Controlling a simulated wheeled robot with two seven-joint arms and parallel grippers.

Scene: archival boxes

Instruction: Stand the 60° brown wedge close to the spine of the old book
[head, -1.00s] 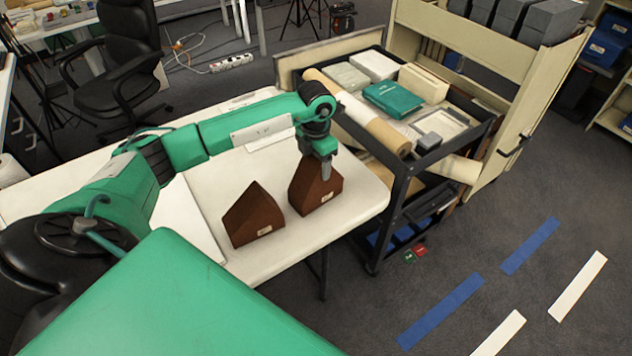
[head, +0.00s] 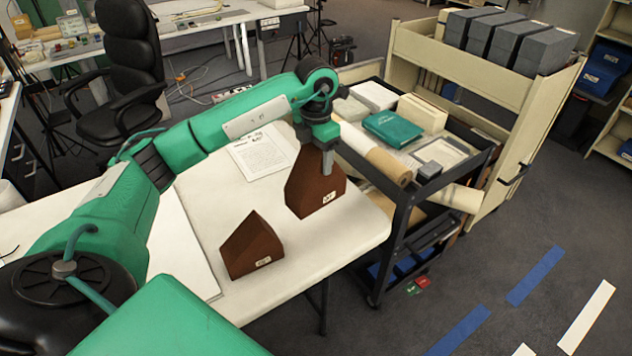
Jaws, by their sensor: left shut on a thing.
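My left gripper (head: 325,160) points down and is shut on the top of a brown wedge (head: 312,192) with a small white label. It holds this wedge over the right part of the white table (head: 335,245), seemingly a little above the top. A second brown wedge (head: 250,247), also labelled, stands on the table to the left and nearer. I cannot read either label, so I cannot tell which one is 60°. I cannot make out an old book for certain. My right gripper is not in view.
A printed sheet (head: 262,152) lies on the table behind the wedges. A dark cart (head: 405,205) with boxes, a teal box (head: 392,128) and paper rolls stands right of the table. A black chair (head: 128,75) stands behind.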

